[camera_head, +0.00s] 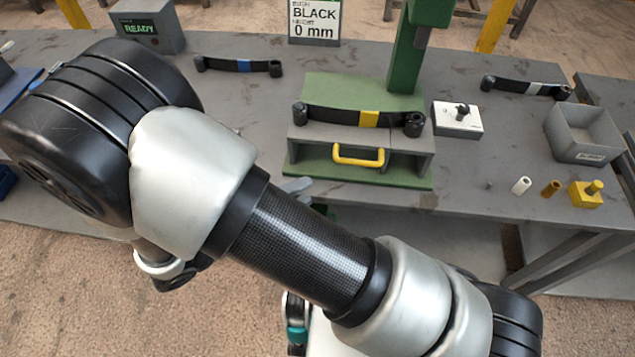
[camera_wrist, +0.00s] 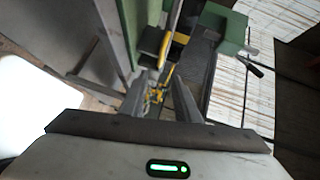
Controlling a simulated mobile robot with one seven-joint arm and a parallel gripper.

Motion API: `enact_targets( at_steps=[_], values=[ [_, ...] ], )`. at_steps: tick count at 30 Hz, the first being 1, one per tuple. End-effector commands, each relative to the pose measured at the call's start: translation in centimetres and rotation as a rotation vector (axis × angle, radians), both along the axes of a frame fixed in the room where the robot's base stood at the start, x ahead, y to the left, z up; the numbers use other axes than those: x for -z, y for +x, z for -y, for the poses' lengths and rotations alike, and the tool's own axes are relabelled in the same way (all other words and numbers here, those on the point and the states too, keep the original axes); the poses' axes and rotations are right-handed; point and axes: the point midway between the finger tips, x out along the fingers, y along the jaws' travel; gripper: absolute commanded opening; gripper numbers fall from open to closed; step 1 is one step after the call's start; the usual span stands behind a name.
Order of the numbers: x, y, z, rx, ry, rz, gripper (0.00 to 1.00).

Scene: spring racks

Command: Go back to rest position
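My gripper (camera_wrist: 160,98) shows in the wrist view with its two fingers apart and nothing seen between them. In the head view my arm hides most of it; a small grey part near the front left of the green press (camera_head: 408,45) may be its tip. A black leaf spring with a yellow band (camera_head: 369,118) lies across the grey block (camera_head: 410,150) on the press. The block's front has a yellow handle (camera_head: 358,161), apparently also visible in the wrist view (camera_wrist: 165,50).
More springs, with a blue band (camera_head: 244,66) and a white band (camera_head: 533,87), lie on the grey table (camera_head: 250,105). A grey bin (camera_head: 583,135), white block (camera_head: 457,120), bushings (camera_head: 521,185) and yellow block (camera_head: 586,194) stand right. A sign (camera_head: 314,20) reads BLACK 0 mm.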

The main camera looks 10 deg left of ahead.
Motion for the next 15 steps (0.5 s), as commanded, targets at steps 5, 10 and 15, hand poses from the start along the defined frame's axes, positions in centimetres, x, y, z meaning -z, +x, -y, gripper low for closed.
enact_targets(
  at_steps=[5,10,15],
  values=[
    [-0.16,-0.79,-0.79,-0.001,0.000,-0.001,0.29],
    [-0.18,-0.85,-0.82,0.000,-0.001,-0.001,0.29],
    [-0.16,-0.82,-0.80,0.000,-0.001,-0.001,0.29]
  ],
)
